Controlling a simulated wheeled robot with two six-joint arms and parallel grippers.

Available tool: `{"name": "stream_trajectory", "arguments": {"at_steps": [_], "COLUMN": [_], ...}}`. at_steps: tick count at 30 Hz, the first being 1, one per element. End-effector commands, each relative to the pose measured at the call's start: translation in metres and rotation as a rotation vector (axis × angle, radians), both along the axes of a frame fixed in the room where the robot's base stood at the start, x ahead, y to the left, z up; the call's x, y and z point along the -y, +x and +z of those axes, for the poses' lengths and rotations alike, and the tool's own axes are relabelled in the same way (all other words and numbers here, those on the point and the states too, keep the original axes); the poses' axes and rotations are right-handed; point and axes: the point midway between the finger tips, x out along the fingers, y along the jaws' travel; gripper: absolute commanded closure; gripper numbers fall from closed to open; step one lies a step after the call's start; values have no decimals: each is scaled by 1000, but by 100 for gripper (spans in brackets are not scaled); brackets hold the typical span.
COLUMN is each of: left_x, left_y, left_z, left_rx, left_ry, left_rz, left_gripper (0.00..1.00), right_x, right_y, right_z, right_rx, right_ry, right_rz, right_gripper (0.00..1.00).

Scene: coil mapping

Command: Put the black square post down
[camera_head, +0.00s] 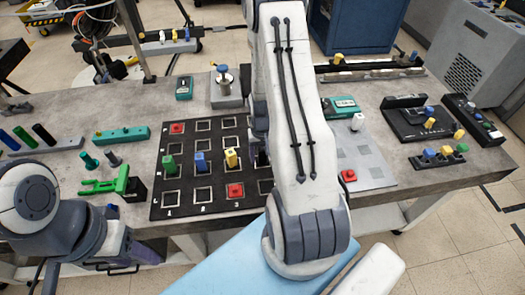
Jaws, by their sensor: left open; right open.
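I cannot clearly make out a black square post. Dark surfaces beside the arm blend with the black mapping board (215,178). On the board stand a green post (170,166), a blue post (200,161) and a yellow post (231,158), all upright. Red pieces lie at its upper left (177,128) and lower middle (236,190). My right arm rises through the middle of the view and covers the board's right part. Its fingers are hidden behind the arm.
A green clamp-like piece (108,182) lies left of the board. A rack with green, blue and dark posts (45,150) stands at the far left. A grey pad (370,160) and black trays (420,122) with small posts lie on the right. The table front edge has some bare strips.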

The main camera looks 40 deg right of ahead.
Motion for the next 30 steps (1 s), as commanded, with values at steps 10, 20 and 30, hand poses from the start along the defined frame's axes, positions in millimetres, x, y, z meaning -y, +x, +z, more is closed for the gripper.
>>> {"name": "stream_trajectory", "arguments": {"at_steps": [10,20,30], "left_x": [0,0,0], "left_y": [0,0,0], "left_z": [-6,-10,-10], "left_rx": [0,0,0], "left_ry": [0,0,0], "left_rz": [0,0,0], "left_gripper": [50,50,50], "right_x": [1,1,-6], "right_y": [2,1,2], "right_z": [57,113,125], "right_rx": [8,3,2], "right_ry": [-5,-2,0], "right_rz": [0,0,17], "right_gripper": [35,35,35]}}
